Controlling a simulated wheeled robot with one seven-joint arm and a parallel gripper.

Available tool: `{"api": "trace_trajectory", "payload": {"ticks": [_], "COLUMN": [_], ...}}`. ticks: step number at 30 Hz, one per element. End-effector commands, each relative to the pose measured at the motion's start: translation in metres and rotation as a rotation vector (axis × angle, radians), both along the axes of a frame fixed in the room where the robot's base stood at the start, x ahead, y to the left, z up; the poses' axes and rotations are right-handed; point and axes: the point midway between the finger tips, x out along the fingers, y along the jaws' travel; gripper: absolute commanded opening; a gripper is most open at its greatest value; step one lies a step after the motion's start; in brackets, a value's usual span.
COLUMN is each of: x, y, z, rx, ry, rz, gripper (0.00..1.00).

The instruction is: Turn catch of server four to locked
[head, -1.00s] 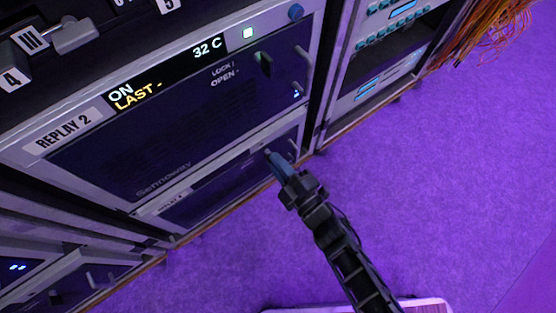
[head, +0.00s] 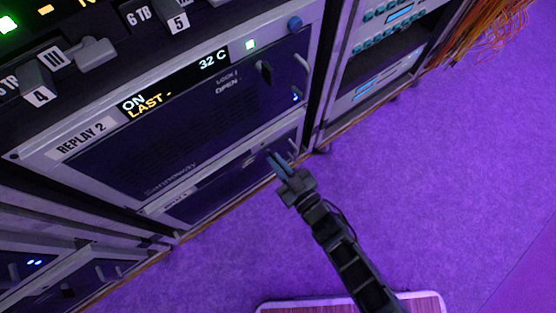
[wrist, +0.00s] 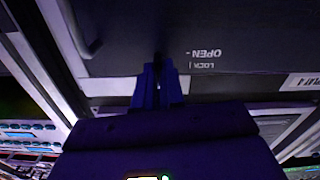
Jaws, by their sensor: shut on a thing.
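My gripper (head: 279,160) reaches the front of the lower server (head: 215,190), under the one labelled REPLAY 2. In the wrist view my gripper (wrist: 157,82) is shut on the small dark catch (wrist: 158,58), mostly hidden between the fingertips. The words OPEN and LOCK (wrist: 204,58) show upside down beside it. A partly cut label (wrist: 302,81) near the right edge seems to end in 4. The catch's exact angle cannot be told.
The REPLAY 2 server (head: 130,145) above has its own catch (head: 264,71) and handle (head: 301,67). A second rack (head: 385,65) stands to the right, with orange cables (head: 492,35) beyond. Purple carpet (head: 450,180) is open at right.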

Motion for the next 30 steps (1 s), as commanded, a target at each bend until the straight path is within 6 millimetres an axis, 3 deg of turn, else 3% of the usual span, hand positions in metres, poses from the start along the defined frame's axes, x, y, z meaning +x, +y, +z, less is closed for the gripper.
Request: {"api": "trace_trajectory", "payload": {"ticks": [9, 26, 27, 30], "x": [-0.0004, -0.0006, -0.0006, -0.0006], "y": [-0.0002, -0.0004, -0.0004, -0.0004], "z": [-0.0011, -0.0016, -0.0016, -0.0015], "rx": [0.108, 0.135, 0.135, 0.135], "ry": [0.078, 0.096, 0.096, 0.095], "rz": [0.000, 0.000, 0.000, 0.000], "gripper": [0.00, 0.00, 0.10, 0.20]}}
